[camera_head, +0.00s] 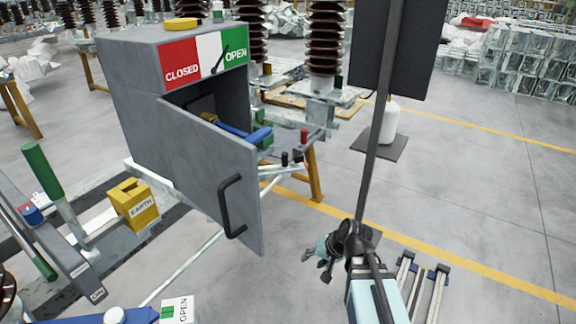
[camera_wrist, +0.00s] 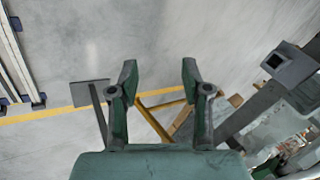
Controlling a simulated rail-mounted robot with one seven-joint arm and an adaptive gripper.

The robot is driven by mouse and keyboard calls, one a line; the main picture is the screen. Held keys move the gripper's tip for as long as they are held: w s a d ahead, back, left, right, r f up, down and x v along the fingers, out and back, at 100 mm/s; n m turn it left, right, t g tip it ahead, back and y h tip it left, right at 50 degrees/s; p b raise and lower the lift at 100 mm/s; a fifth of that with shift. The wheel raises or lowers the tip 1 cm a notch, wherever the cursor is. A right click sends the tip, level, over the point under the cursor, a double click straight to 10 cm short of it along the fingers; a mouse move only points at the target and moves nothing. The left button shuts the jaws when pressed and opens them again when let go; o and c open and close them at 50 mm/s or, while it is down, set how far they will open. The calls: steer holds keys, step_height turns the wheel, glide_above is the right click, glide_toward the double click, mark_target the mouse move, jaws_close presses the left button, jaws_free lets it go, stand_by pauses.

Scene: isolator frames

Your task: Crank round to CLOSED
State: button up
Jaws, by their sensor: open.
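A grey cabinet (camera_head: 135,95) stands left of centre in the head view with its door (camera_head: 205,165) swung open. Its front label reads CLOSED on red and OPEN on green, with white between. A black pointer (camera_head: 220,62) leans over the white-green border toward OPEN. A blue-handled lever, apparently the crank (camera_head: 245,132), shows in the cabinet opening, partly hidden by the door. My gripper (camera_head: 320,256) is right of and below the door, clear of it. In the wrist view my gripper (camera_wrist: 158,80) has its fingers apart with nothing between them.
A black door handle (camera_head: 229,205) sticks out from the door. A dark panel on a post (camera_head: 375,130) rises close to my arm. A yellow EARTH box (camera_head: 135,204) and a green post (camera_head: 45,175) are at left. Floor at right is mostly clear.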

steer(key=w+a+r+t+y+b, duration=0.2)
steer(key=w+r+t+b, duration=0.15)
steer(key=r, duration=0.65)
steer(key=m+t+y+b, duration=0.3)
steer(key=m+y, duration=0.1)
steer(key=y, duration=0.5)
glide_toward(258, 141)
steer(key=a, duration=0.1)
steer(key=x, duration=1)
steer(key=shift+w+a+b, duration=0.15)
steer(key=shift+w+b, duration=0.2)
steer(key=shift+w, duration=0.2)
steer(key=shift+h, duration=0.3)
jaws_close()
